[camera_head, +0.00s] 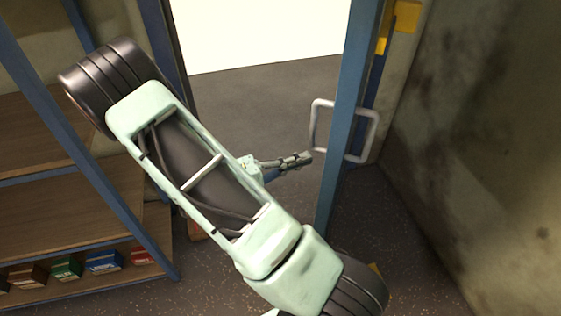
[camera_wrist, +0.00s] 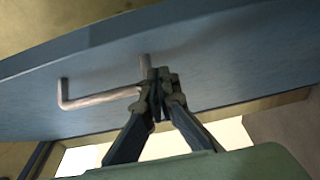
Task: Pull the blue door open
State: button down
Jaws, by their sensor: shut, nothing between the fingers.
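The blue door (camera_head: 345,110) is seen edge-on in the head view and stands open, with a gap between it and the blue frame post to its left. A pale bar handle (camera_head: 317,125) sticks out from its left face, and another handle (camera_head: 372,135) from its right face. My gripper (camera_head: 305,159) is left of the door, close to the lower end of the left handle. In the wrist view my gripper (camera_wrist: 160,76) is shut in front of the door face (camera_wrist: 220,70). The handle (camera_wrist: 100,99) passes behind the fingertips; whether they touch it is unclear.
A shelf unit (camera_head: 80,195) with blue posts and small boxes (camera_head: 65,268) stands at the left, partly behind my arm. A stained wall (camera_head: 480,130) rises at the right. Grey floor (camera_head: 265,105) is clear through the doorway.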

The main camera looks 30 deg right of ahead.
jog(key=shift+s+d, duration=0.45)
jog(key=shift+s, duration=0.2)
jog(key=shift+s+d, duration=0.45)
jog(key=shift+s, duration=0.15)
